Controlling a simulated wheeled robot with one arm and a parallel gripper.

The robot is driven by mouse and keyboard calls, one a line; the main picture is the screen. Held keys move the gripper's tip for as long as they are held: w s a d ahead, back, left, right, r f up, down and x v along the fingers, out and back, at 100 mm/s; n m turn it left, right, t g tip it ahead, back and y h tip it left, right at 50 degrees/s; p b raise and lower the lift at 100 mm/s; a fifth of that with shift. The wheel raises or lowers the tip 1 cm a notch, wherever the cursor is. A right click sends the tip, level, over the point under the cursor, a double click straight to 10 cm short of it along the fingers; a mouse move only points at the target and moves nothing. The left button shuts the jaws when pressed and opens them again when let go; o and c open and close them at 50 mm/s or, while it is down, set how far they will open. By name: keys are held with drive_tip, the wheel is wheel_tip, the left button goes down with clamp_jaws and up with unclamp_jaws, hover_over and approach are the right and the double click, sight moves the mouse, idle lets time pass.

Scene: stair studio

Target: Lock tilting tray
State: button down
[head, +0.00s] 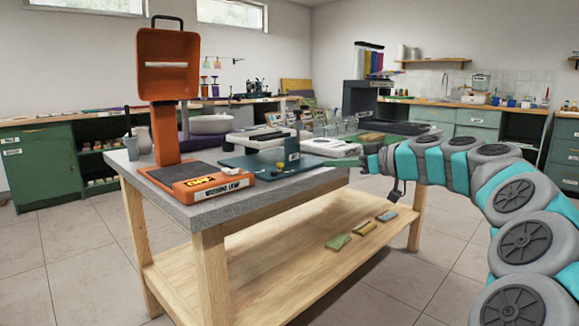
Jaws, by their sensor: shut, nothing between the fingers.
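A low dark teal tray-like plate (245,161) lies on the workbench, with a small yellow knob (279,166) near its front edge and an upright dark block (292,151) beside the knob. No label names it the tilting tray, and I cannot tell its tilt or lock state.
An orange stand (167,120) with a labelled base is at the bench's left front. A grey cup-like container (131,147) stands behind it. White trays (330,147) and a dark box crowd the bench's right. Several small blocks lie on the lower shelf (280,260). The front floor is clear.

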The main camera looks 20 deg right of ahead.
drive_tip(key=shift+w, duration=0.1)
drive_tip(key=p+x, duration=0.2)
drive_tip(key=x, duration=1.2)
